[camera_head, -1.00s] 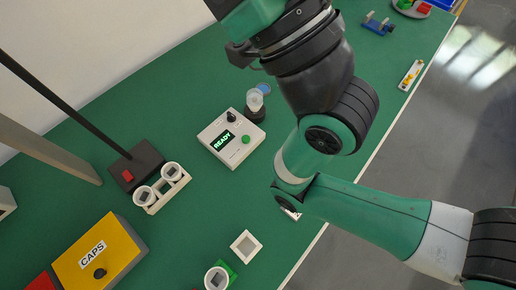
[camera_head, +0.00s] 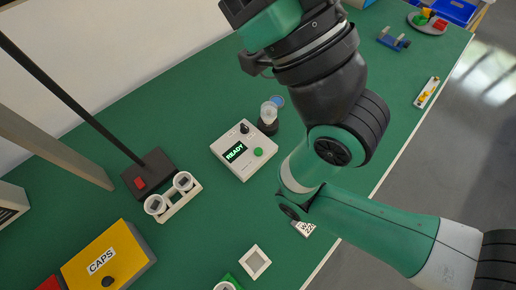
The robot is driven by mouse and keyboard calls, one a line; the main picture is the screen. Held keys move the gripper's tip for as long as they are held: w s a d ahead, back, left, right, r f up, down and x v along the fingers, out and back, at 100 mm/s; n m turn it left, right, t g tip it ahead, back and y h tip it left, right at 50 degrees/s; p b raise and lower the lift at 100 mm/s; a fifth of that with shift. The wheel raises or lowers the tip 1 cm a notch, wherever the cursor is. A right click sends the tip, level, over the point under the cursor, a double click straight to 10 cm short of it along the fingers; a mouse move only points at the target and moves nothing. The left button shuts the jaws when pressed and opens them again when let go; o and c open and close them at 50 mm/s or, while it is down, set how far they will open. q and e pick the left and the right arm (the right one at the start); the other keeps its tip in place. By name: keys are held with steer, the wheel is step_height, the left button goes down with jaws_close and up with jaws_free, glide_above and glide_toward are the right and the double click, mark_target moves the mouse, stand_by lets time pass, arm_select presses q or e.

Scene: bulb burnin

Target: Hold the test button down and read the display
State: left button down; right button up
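The test unit (camera_head: 243,170) is a white box on the green bench, left of my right arm. Its lit display (camera_head: 234,151) reads "READY" in green. A round green button (camera_head: 258,152) sits on its top beside the display, with nothing on it. A black knob (camera_head: 244,129) is near the box's far corner. My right arm reaches in from the lower right and bends up to the top of the picture. Its gripper end (camera_head: 262,24) is above the bench, apart from the button; I cannot make out its fingertips. My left gripper is not in view.
A black base (camera_head: 149,175) with a red switch and a white holder (camera_head: 181,203) with two cups stand left. A yellow CAPS box (camera_head: 118,252) is in front. A dark socket (camera_head: 268,126) with a clear bulb stands behind the unit. A white square frame (camera_head: 255,262) lies near the front.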

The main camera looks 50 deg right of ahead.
jaws_close()
stand_by(1.3)
